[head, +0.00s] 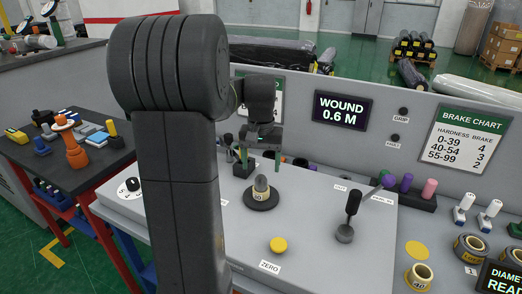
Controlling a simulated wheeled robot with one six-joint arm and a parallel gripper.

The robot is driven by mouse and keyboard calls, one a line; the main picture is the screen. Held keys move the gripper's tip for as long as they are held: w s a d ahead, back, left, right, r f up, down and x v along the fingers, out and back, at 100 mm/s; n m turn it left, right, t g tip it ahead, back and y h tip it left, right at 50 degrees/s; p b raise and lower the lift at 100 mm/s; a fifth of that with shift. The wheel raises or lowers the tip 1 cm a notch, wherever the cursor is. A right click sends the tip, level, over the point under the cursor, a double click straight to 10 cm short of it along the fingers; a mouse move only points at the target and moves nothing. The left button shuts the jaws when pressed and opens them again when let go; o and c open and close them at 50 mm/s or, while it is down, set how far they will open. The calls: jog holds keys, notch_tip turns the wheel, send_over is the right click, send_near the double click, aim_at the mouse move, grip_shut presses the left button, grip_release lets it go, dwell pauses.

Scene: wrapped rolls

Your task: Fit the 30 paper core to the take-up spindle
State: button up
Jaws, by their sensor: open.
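A short beige paper core (259,194) with a dark number, which looks like 30, sits around the take-up spindle on the grey console. The grey rounded tip of the spindle (261,181) shows above it. A dark round flange (261,203) lies below the core. My gripper (261,146) is open and empty, behind and above the spindle, apart from the core.
A black-knobbed lever (350,213) stands right of the spindle, and a yellow ZERO button (278,245) in front. A display (342,111) reads WOUND 0.6 M. A brake chart (467,140) is on the back panel. My arm hides part of the console's left side.

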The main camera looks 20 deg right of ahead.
aim_at(261, 186)
jog(key=shift+r, duration=2.2)
jog(key=shift+f, duration=0.1)
notch_tip(261, 186, down, 14)
jog(key=shift+r, duration=0.5)
jog(key=shift+f, duration=0.1)
